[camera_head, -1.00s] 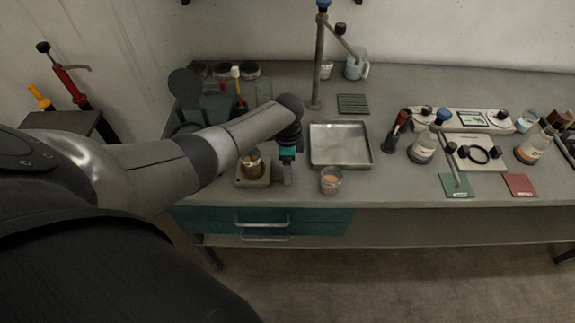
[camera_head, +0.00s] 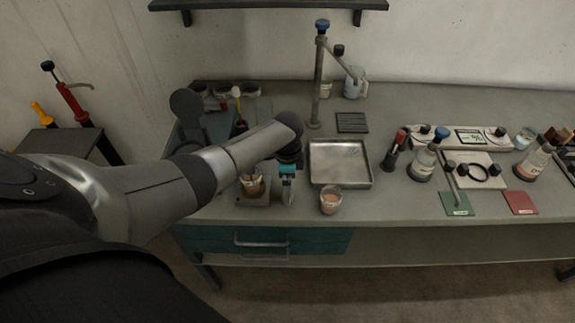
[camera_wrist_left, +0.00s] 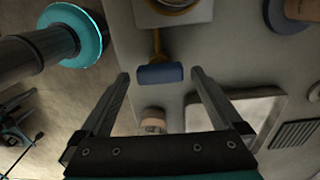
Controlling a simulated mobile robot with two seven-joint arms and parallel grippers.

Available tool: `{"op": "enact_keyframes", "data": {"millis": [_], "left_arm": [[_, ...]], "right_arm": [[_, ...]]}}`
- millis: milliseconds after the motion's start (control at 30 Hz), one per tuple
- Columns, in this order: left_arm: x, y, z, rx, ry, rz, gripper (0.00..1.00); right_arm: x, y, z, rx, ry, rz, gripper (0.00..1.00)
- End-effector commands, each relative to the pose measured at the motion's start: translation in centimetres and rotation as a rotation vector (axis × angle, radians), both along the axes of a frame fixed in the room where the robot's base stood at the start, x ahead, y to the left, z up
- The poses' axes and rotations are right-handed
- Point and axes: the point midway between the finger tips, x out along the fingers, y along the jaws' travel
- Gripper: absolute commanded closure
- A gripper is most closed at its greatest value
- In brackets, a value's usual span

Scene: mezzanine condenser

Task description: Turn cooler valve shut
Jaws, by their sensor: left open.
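A blue bar-shaped handle (camera_wrist_left: 160,73) on a brass stem shows in the left wrist view, and it looks like the cooler valve's handle. The stem runs up to a round brass-rimmed vessel (camera_wrist_left: 178,5) on a pale base. My left gripper (camera_wrist_left: 160,76) is open, with one finger on each side of the handle. I cannot tell if the fingers touch it or how far below them it is. In the head view my left gripper (camera_head: 287,199) points down between the copper-coloured pot (camera_head: 252,187) and the tray, and it hides the handle. My right gripper is not in view.
A metal tray (camera_head: 341,163) lies just right of my left gripper, with a small beaker (camera_head: 331,200) in front of it. A tall post (camera_head: 318,85) with a blue knob stands behind. Bottles and instruments stand farther right. Teal drawers (camera_head: 265,240) are below the bench.

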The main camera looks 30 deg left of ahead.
Motion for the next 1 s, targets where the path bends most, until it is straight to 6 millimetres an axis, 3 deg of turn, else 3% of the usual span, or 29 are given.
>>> {"op": "enact_keyframes", "data": {"millis": [700,1000], "left_arm": [[0.1,0.1,12.9,0.001,-0.005,0.0,0.0],[0.0,0.0,14.5,0.001,-0.001,0.0,0.0]], "right_arm": [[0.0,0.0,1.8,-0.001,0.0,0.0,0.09],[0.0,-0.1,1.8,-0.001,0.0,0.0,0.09]]}}
